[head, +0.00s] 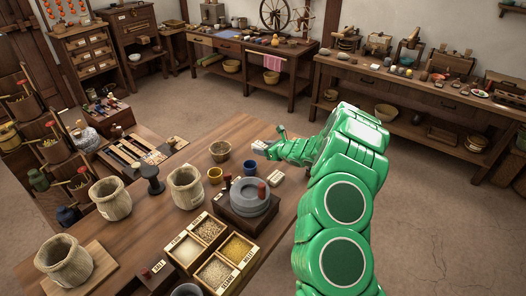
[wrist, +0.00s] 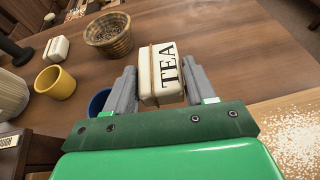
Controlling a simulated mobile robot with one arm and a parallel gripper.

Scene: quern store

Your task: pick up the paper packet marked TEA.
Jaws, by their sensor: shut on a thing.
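The cream paper packet marked TEA (wrist: 159,74) is between the two grey fingers of my gripper (wrist: 163,84) in the wrist view, with its black lettering showing. My gripper is shut on it, one finger on each side. In the head view my green gripper (head: 270,151) is over the far right part of the wooden table (head: 243,130). A pale packet shows at its tip there, partly hidden by the gripper. I cannot tell for certain whether the packet is clear of the table.
A woven bowl (head: 220,151), a yellow cup (head: 215,175), a blue cup (head: 249,168) and a grey quern (head: 250,197) stand nearby. Sacks (head: 186,188) and a divided grain box (head: 213,252) are nearer the front. Open floor (head: 430,220) lies to the right.

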